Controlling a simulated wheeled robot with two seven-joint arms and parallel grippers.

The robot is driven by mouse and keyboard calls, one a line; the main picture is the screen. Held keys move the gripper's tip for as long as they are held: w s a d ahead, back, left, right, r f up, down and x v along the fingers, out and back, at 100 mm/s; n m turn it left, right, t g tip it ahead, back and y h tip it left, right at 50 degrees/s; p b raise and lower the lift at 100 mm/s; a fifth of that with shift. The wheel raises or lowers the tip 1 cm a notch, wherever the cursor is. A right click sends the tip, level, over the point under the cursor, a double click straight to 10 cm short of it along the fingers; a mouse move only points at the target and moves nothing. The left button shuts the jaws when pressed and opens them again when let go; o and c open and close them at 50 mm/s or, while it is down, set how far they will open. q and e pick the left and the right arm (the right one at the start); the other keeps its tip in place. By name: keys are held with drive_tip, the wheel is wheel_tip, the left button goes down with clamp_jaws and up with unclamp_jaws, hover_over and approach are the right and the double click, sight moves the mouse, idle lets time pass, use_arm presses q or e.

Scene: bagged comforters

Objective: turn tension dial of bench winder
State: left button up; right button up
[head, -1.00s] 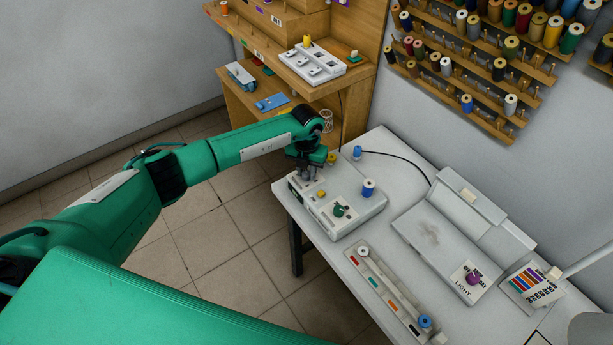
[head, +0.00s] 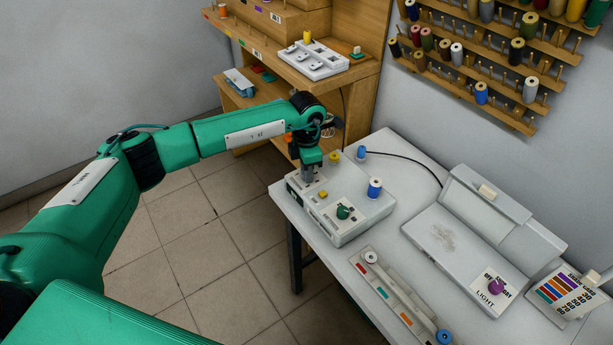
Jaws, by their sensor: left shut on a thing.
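The bench winder (head: 349,226) is a pale grey box on the left end of the table. Its top carries a green knob (head: 343,212), a yellow button (head: 323,195), a blue spool (head: 375,187) and a yellow piece (head: 334,155) at the back. My left gripper (head: 309,176) points down at the winder's back left part. It is shut on a small part there, apparently the tension dial, which the fingers hide. The dial's setting cannot be seen. The green knob stands apart from the gripper. My right gripper is out of view.
A narrow strip (head: 392,296) with coloured marks lies along the front edge. A small blue spool (head: 361,153) and a black cable are behind the winder. A wooden shelf (head: 358,80) stands behind my wrist.

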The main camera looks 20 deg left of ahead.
use_arm(q)
drive_tip(key=shift+m+b, duration=0.85)
drive_tip(key=shift+m, duration=0.25)
drive_tip(key=shift+r, duration=0.1)
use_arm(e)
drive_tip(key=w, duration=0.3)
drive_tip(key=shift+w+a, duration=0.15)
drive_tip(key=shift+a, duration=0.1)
use_arm(q)
drive_tip(key=o, duration=1)
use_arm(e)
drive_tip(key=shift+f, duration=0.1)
use_arm(q)
drive_tip(key=shift+r, duration=0.3)
wheel_tip(320, 180, up, 13)
drive_tip(key=shift+r+b, duration=0.1)
drive_tip(key=shift+b, duration=0.85)
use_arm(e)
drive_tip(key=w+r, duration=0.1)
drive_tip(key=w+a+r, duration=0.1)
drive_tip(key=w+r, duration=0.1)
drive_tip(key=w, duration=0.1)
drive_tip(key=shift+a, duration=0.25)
